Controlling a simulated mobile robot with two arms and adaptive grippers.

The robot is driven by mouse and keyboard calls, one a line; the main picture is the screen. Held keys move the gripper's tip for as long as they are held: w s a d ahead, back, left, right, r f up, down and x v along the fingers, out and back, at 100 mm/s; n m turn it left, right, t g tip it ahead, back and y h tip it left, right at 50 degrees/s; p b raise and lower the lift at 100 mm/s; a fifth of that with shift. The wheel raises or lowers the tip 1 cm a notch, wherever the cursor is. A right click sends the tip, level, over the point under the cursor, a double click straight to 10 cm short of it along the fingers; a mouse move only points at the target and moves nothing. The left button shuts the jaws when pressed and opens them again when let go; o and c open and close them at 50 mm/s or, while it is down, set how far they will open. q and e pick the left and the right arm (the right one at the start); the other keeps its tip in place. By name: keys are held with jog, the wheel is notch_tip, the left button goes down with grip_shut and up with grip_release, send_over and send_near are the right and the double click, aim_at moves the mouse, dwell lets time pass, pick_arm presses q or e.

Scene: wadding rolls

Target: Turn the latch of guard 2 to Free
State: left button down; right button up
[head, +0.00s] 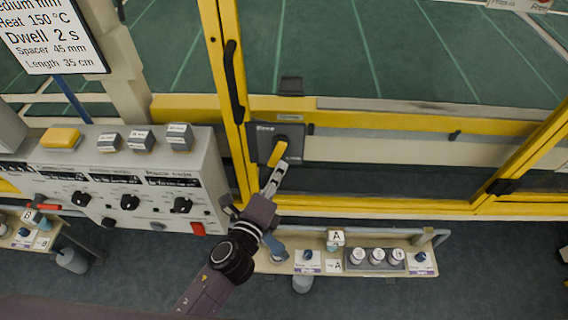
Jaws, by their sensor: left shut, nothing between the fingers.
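The guard latch is a dark box (263,142) on the yellow guard frame (226,60), with small lettering too fine to read for certain. Its yellow handle (278,152) is tilted, with its upper end towards the right. My left gripper (279,166) is shut and empty at the lower end of the handle. It looks close to or touching the handle; I cannot tell which. The fingertips partly cover the latch's lower edge. My right gripper is not in view.
A grey control box (110,180) with knobs and a red switch stands left of my arm. A low shelf (275,266) with white cylinders, knobs and a block marked A runs below the guard. A black door handle (234,80) is above the latch.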

aim_at(270, 162)
pick_arm(q)
jog(key=shift+a+r+p, duration=0.3)
jog(key=shift+a+p, duration=0.2)
jog(key=shift+a, duration=0.35)
jog(key=shift+a+r+p, duration=0.25)
jog(key=shift+a+p, duration=0.2)
jog(key=shift+a, duration=0.35)
jog(key=shift+a+r+p, duration=0.75)
jog(key=shift+r+p, duration=0.25)
jog(key=shift+r, duration=0.1)
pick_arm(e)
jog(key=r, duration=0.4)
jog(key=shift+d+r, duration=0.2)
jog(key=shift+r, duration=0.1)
